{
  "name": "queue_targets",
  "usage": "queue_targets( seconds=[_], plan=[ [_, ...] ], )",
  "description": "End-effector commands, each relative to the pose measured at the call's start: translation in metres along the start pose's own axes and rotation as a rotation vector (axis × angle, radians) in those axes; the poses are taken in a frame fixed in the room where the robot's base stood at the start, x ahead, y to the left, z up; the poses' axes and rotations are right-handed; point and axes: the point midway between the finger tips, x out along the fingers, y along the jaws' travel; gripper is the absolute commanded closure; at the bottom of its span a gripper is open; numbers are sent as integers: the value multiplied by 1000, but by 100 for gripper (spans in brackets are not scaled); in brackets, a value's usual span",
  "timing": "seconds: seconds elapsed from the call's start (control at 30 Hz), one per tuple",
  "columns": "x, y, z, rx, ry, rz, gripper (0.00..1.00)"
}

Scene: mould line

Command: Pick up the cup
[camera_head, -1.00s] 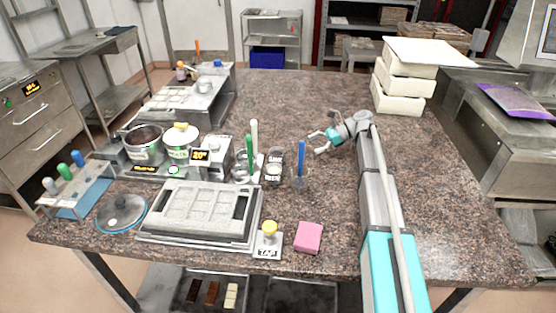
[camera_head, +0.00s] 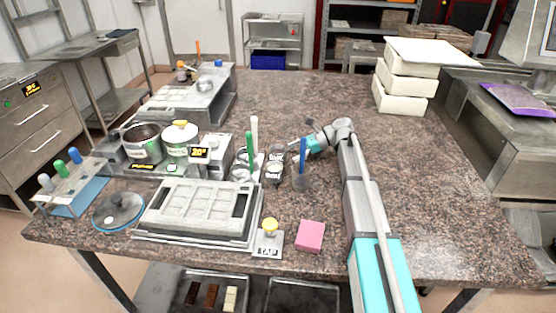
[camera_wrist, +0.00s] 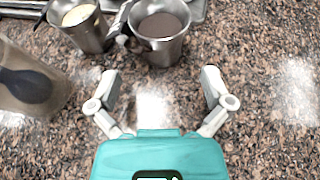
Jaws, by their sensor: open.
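Two metal cups stand ahead of my gripper in the wrist view. One metal cup (camera_wrist: 163,50) holds a grey-brown filling and is nearly straight ahead, with a handle at its left. The other metal cup (camera_wrist: 93,38) holds a cream filling, to its left. A clear container (camera_wrist: 48,98) with a dark-ended tool stands at the left. My gripper (camera_wrist: 160,82) is open and empty, its fingers short of the grey-brown-filled cup. In the head view, my gripper (camera_head: 297,150) is beside the cup cluster, partly hidden by the blue-handled tool; a labelled cup (camera_head: 273,176) shows there.
The container with the blue-handled tool (camera_head: 300,183) stands close to my gripper's near side. A mould tray (camera_head: 200,207), a pink block (camera_head: 310,236) and a pot (camera_head: 143,147) are on the table. White boxes (camera_head: 402,87) stand at the back right. The middle back is clear.

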Motion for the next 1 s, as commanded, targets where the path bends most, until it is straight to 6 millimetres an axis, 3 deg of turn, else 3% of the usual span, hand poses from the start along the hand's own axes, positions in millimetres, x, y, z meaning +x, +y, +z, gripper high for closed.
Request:
queue_targets(
  seconds=[0.47, 1.0],
  plan=[
    [4, 0, 0, 0, 0, -1, 0],
    [52, -2, 3, 1, 0, -2, 0]
  ],
)
